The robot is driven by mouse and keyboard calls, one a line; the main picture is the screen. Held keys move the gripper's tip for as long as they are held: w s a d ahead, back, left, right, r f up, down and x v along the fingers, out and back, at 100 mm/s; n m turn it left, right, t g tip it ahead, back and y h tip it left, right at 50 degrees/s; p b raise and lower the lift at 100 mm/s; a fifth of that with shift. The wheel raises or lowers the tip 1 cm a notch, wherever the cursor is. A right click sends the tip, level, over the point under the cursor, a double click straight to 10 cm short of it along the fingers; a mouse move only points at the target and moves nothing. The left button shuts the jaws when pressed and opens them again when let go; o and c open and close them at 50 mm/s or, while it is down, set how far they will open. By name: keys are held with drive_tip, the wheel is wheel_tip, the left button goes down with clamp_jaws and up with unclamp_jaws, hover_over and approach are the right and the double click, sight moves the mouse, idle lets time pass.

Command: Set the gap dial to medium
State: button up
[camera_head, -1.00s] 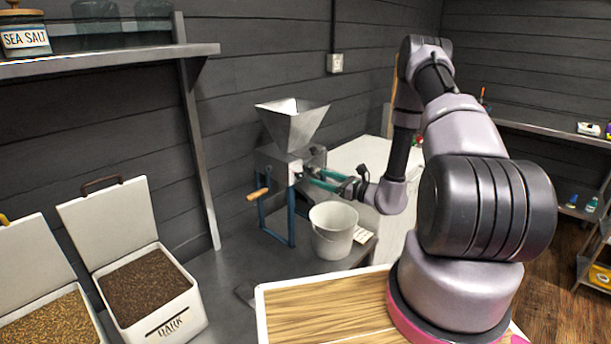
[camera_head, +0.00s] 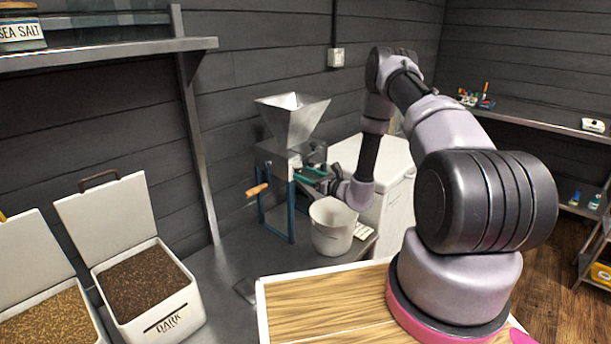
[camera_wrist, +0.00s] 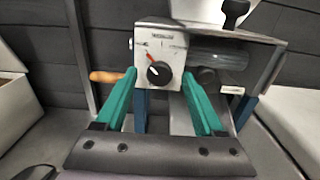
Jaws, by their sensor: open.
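The grain mill (camera_head: 281,165) stands on the dark bench, with a metal hopper on top and blue legs. Its gap dial (camera_wrist: 159,73) is a black round knob on a light plate on the mill's front. The dial's red pointer (camera_wrist: 150,57) is tilted up and to the left of the MEDIUM mark (camera_wrist: 161,37) at the top of the plate. My gripper (camera_wrist: 159,78) is open, with one teal finger on each side of the dial in the wrist view. Contact with the knob cannot be told. The dial is hard to make out in the head view.
A pale bucket (camera_head: 332,229) stands in front of the mill, below my gripper. The mill's wooden crank handle (camera_head: 257,190) sticks out at left. An open bin of dark grain (camera_head: 158,318) is at lower left. A white chest (camera_head: 371,160) stands behind the bench.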

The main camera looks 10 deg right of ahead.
drive_tip(key=shift+w+a, duration=0.1)
drive_tip(key=shift+w, duration=0.05)
clamp_jaws()
drive_tip(key=m, duration=0.4)
drive_tip(key=shift+m, duration=2.3)
drive_tip(key=shift+f, duration=0.1)
